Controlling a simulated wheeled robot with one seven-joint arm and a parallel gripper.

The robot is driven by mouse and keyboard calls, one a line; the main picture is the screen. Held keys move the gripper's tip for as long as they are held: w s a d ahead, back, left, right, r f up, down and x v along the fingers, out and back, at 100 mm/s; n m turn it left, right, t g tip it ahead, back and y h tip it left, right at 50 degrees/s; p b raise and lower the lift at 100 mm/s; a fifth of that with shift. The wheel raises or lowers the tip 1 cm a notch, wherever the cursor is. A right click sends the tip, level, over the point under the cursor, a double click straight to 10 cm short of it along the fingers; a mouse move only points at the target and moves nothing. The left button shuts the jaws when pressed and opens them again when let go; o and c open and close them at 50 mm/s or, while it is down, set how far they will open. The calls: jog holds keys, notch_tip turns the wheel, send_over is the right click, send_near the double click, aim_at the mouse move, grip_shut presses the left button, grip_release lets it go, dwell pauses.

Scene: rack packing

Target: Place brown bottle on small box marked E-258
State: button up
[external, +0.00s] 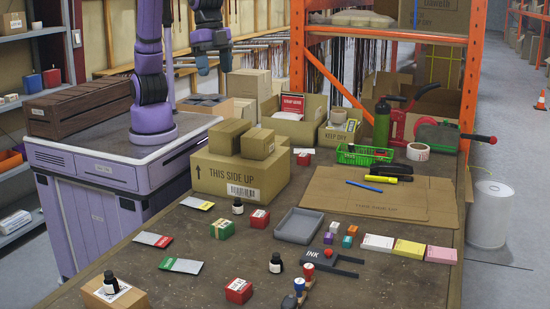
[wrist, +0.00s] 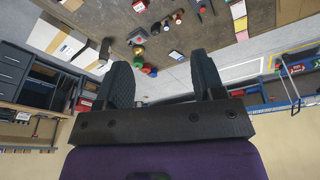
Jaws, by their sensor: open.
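Several small dark bottles with white labels show in the external view; brown cannot be told from black. One bottle (external: 238,207) stands near the large carton, another bottle (external: 276,264) stands near the table's front, and a third bottle (external: 111,284) stands on top of a small cardboard box (external: 118,298) at the bottom left. Two more small boxes sit on the large carton: a left box (external: 229,137) and a right box (external: 257,144). I cannot read E-258 on any of them. My gripper (external: 214,67) is raised at the back, away from them all. It is open and empty, its fingers (wrist: 161,62) apart in the wrist view.
The large "THIS SIDE UP" carton (external: 241,178) stands mid-table. A grey tray (external: 299,226), stamps (external: 300,285), an ink pad (external: 328,262) and small coloured boxes crowd the front. A green basket (external: 364,154) and orange rack post (external: 473,70) stand at the back right.

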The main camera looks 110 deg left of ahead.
jog(key=s+a+r+n+t, duration=0.1)
jog(key=s+a+r, duration=0.2)
jog(key=s+a, duration=0.5)
jog(key=s+a+r+n+t, duration=0.1)
jog(key=s+a+r+n, duration=0.2)
jog(key=a, duration=0.9)
jog(key=s+a+f, duration=0.2)
jog(key=s+a, duration=0.2)
jog(key=s, duration=0.3)
jog(key=s+a+f+t+y, duration=0.1)
jog(key=s+a+f, duration=0.1)
jog(key=s+a, duration=0.3)
jog(key=s, duration=0.3)
jog(key=shift+s+a+f+n, duration=0.2)
jog(key=shift+s+f+n, duration=0.05)
jog(key=shift+n, duration=0.15)
